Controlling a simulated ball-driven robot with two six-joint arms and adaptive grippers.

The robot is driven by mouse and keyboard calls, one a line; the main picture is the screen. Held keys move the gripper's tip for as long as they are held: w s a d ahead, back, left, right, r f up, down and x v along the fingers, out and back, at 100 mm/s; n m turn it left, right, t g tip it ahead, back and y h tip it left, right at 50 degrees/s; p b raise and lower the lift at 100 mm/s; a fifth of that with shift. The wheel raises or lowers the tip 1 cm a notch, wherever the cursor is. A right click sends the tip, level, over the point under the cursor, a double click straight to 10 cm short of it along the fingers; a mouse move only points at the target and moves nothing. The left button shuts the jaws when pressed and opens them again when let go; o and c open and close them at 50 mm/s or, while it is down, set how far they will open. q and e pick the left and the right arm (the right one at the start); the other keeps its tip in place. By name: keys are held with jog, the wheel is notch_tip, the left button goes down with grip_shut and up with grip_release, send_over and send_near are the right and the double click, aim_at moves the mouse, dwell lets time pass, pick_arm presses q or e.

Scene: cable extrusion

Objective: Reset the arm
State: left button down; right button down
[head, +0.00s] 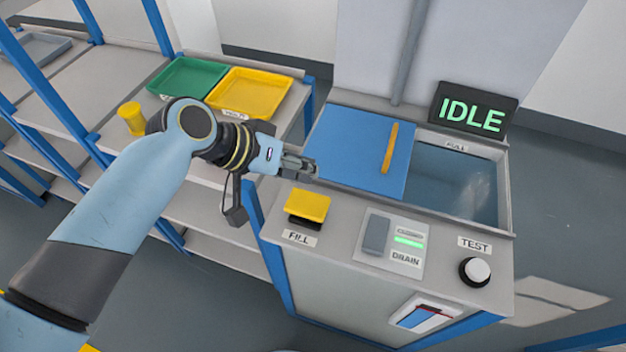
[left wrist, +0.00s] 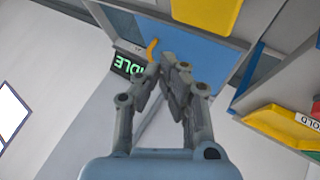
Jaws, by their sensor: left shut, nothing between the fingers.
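My left arm reaches in from the left in the head view. My left gripper (head: 303,167) is shut and empty. It hangs in front of the left edge of the blue lid (head: 350,150), above and behind the yellow FILL button (head: 308,205). In the left wrist view the fingers of my left gripper (left wrist: 170,68) come together with nothing between them, and the blue lid (left wrist: 190,45) lies beyond. The yellow handle (head: 390,148) on the lid is apart from the gripper. My right gripper is not in view.
The machine has an open tank (head: 455,180), an IDLE display (head: 472,110), a DRAIN switch (head: 376,235) and a TEST knob (head: 475,270). A shelf at left holds a green tray (head: 188,77), a yellow tray (head: 250,93) and a yellow cylinder (head: 132,118). Floor is open at right.

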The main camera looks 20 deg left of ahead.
pick_arm(q)
jog(key=s+a+r+g+y, duration=0.1)
jog(key=s+a+r+y, duration=0.35)
jog(key=s+a, duration=0.4)
jog(key=s+a+r+g+y, duration=0.1)
jog(key=s+a+r+y, duration=0.4)
jog(key=s, duration=0.6)
jog(key=s+a+f+g+h+b, duration=0.15)
jog(key=f+b, duration=0.35)
jog(key=f, duration=1.4)
jog(key=s+a+f+b, duration=0.15)
jog(key=f+b, duration=0.45)
jog(key=f, duration=1.4)
jog(key=s+a+f+g+b, duration=0.1)
jog(key=s+f+b, duration=0.5)
jog(key=s+f, duration=1.1)
notch_tip(320, 180, down, 4)
jog(key=shift+a+f+n, duration=0.1)
jog(key=shift+a+n, duration=0.15)
jog(key=shift+n, duration=0.05)
